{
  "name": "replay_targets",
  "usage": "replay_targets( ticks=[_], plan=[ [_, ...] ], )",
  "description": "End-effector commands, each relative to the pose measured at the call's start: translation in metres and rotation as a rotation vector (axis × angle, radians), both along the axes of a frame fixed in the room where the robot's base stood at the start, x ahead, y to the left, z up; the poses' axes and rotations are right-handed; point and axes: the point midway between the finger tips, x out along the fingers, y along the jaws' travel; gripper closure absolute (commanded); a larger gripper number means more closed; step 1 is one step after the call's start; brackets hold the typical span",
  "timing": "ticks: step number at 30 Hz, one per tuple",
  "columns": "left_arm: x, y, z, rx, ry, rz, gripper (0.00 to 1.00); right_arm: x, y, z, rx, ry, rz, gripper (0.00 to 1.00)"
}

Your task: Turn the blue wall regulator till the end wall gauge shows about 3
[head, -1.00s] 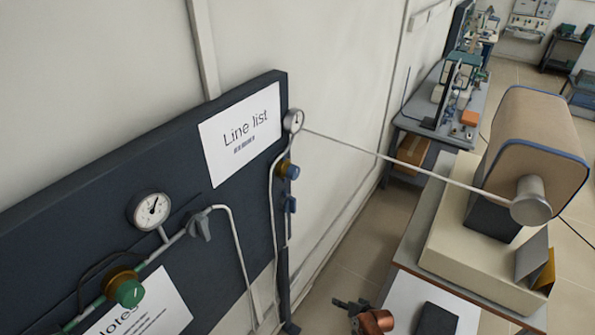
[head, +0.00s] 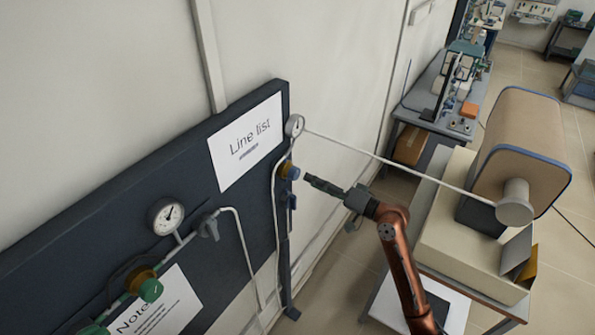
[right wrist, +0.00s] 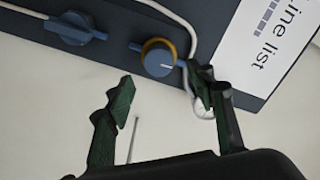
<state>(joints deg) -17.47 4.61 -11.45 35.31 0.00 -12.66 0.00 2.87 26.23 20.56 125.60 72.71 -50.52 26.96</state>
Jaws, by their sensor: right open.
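The blue regulator (head: 291,171) with its brass-yellow collar sits near the right end of the dark wall panel (head: 225,205). The end wall gauge (head: 295,125) is just above it, small and round with a white face; its reading is too small to tell. My right gripper (head: 309,180) is open and empty, just right of the regulator and pointing at it. In the right wrist view the regulator knob (right wrist: 158,60), with a white mark, lies ahead between the two open fingers (right wrist: 163,85), apart from both. My left gripper is out of view.
A blue valve handle (head: 291,202) is close below the regulator. Another gauge (head: 166,216), a grey valve (head: 209,229) and a green regulator (head: 151,290) are further left on the panel. A thin pipe (head: 390,162) runs from the end gauge to the beige furnace (head: 525,140) at right.

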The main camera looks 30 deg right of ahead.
Motion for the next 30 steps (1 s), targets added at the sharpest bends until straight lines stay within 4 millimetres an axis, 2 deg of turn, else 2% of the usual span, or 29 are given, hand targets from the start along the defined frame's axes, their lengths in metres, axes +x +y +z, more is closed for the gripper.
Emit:
replay_targets(
  ticks=[9,13,25,30],
  plan=[
    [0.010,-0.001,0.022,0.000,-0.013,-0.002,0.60,0.043,0.026,0.003,0.003,0.000,0.001,0.50],
    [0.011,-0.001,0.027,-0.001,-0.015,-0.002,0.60,0.055,0.032,0.002,0.002,0.000,0.000,0.50],
    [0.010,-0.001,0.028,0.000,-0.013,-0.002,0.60,0.062,0.037,-0.001,0.000,0.001,-0.001,0.50],
    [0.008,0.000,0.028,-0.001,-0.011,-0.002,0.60,0.062,0.036,-0.001,-0.001,0.001,-0.001,0.62]
  ],
)
